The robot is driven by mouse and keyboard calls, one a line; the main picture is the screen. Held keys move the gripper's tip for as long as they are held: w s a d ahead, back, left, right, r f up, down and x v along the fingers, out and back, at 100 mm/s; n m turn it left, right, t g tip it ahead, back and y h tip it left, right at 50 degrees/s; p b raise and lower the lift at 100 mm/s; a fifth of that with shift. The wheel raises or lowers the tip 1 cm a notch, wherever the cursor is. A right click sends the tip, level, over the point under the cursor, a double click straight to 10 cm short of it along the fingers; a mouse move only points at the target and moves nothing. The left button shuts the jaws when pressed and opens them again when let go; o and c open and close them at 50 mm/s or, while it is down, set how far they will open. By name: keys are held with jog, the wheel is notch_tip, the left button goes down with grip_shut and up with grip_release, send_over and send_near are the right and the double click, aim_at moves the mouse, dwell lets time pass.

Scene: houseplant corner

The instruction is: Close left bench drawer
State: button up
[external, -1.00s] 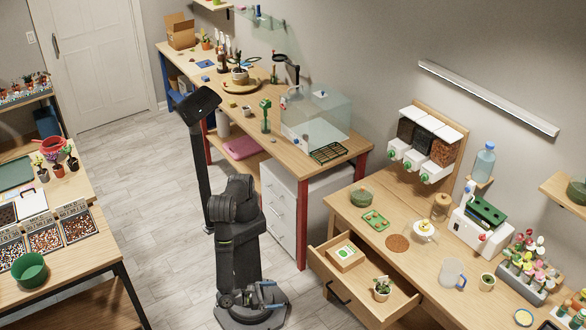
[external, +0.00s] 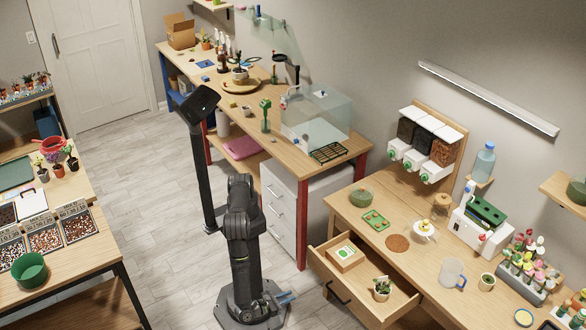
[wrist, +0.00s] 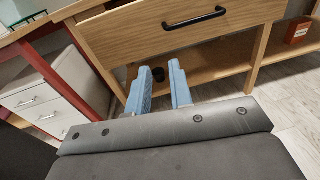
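The left bench drawer (external: 352,293) stands pulled out of the wooden bench in the external view. Its wooden front and black bar handle (wrist: 194,18) fill the top of the wrist view. Inside the drawer are a small box with a green label (external: 345,257) and a potted plant (external: 382,289). My gripper (wrist: 160,68) has two blue fingers apart with nothing between them. It is low in front of the drawer front, below the handle in the wrist view, and not visibly touching it. In the external view my gripper (external: 286,297) is left of the drawer.
A white drawer cabinet (external: 280,208) with red-legged bench stands to the left. Under the drawer is a lower wooden shelf (wrist: 215,65) with a red box (wrist: 297,30) at its right. Bare grey floor (external: 160,215) lies left of my arm.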

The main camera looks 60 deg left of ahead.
jog(key=w, duration=0.1)
jog(key=w+f+n+y, duration=0.1)
jog(key=w, duration=0.1)
jog(key=w+f+t+y, duration=0.1)
jog(key=w, duration=0.1)
jog(key=shift+w+d+f, duration=0.1)
jog(key=shift+d+f, duration=0.05)
jog(key=shift+d, duration=0.2)
grip_shut()
send_near(342, 269)
jog(key=shift+s+d+r, duration=0.25)
jog(key=shift+s+r, duration=0.05)
jog(key=shift+s, duration=0.25)
jog(key=shift+s+d+r, duration=0.25)
jog(key=shift+s+r, duration=0.05)
jog(key=shift+s, duration=0.2)
jog(key=w, duration=2.5)
jog(key=shift+w, duration=0.1)
jog(key=shift+w+r, duration=0.1)
jog(key=shift+w, duration=0.35)
jog(key=s, duration=1.4)
jog(key=shift+s, duration=0.35)
